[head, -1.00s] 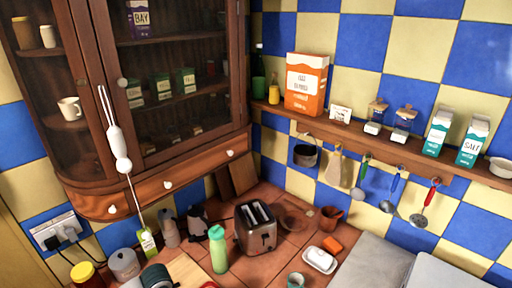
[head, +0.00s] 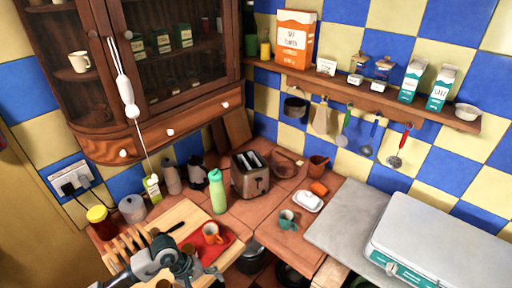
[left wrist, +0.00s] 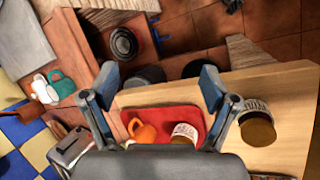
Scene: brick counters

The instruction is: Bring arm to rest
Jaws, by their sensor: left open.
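My left gripper (head: 182,262) is at the lower left of the head view, over the front part of the wooden board (head: 178,215). In the left wrist view its two fingers (left wrist: 156,85) are spread wide with nothing between them. An orange mug (head: 212,233) stands on a red mat (head: 222,242) on the board, beyond the gripper. The mug also shows in the left wrist view (left wrist: 142,130), next to a labelled jar (left wrist: 183,131). My right gripper is in neither view.
A wall cabinet (head: 150,70) hangs above at left.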

